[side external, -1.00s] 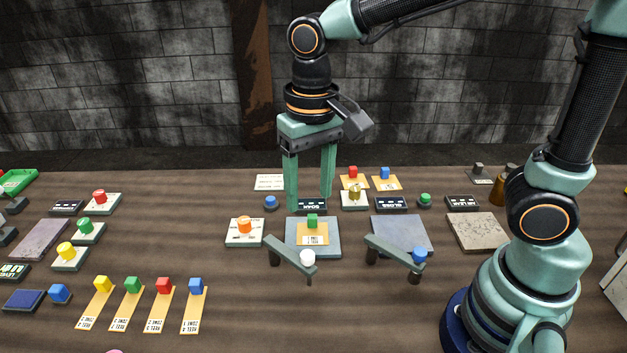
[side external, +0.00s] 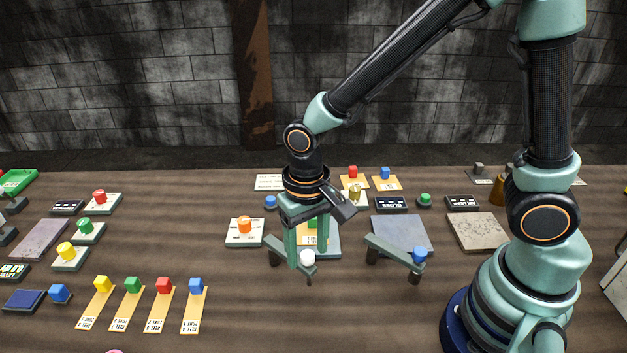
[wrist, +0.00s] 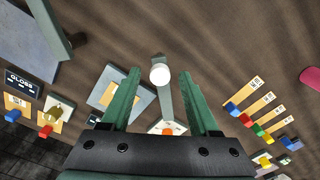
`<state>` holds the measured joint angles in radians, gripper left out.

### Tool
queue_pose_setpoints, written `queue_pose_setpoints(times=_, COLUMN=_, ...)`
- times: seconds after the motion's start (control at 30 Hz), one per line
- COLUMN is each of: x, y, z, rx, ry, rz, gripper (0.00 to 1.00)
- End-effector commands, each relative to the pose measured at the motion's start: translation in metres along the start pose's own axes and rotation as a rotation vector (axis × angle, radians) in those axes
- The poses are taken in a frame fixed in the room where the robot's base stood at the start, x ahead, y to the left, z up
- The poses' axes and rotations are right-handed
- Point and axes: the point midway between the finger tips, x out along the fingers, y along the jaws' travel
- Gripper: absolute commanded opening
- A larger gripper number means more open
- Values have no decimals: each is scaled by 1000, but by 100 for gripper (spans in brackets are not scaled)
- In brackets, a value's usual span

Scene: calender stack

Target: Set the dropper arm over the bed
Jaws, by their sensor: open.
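A grey swing arm with a white knob (side external: 307,257) at its front end stands at the middle front. A second grey arm with a blue knob (side external: 419,255) stands to its right. Which one is the dropper arm I cannot tell. My gripper (side external: 307,260) is open and low over the white-knob arm. In the wrist view the white knob (wrist: 160,74) shows between the two fingertips, not gripped. Behind that arm lies a grey-blue pad (side external: 334,250) with a card and green cube, partly hidden by my gripper. A bare grey-blue pad (side external: 402,232) lies behind the blue-knob arm. Neither pad is labelled as the bed.
An orange knob on a white plate (side external: 244,240) sits left of my gripper. A speckled slab (side external: 477,231) lies right. Several reel cards with coloured cubes (side external: 145,307) lie front left. The front middle of the table is clear.

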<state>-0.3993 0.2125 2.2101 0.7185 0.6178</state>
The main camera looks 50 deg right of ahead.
Motion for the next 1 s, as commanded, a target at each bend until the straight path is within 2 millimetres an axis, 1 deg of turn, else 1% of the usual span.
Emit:
queue_pose_setpoints(times=0.3, x=3, y=0, z=0, rx=0, ry=-1, rz=0, gripper=62)
queue_pose_setpoints(times=0.37, x=3, y=0, z=0, rx=0, ry=0, rz=0, gripper=39)
queue_pose_setpoints(times=0.4, x=2, y=0, z=0, rx=0, ry=0, rz=0, gripper=23)
queue_pose_setpoints(times=0.47, x=2, y=0, z=0, rx=0, ry=0, rz=0, gripper=0)
queue_pose_setpoints(times=1.0, x=2, y=0, z=0, rx=0, ry=0, rz=0, gripper=0)
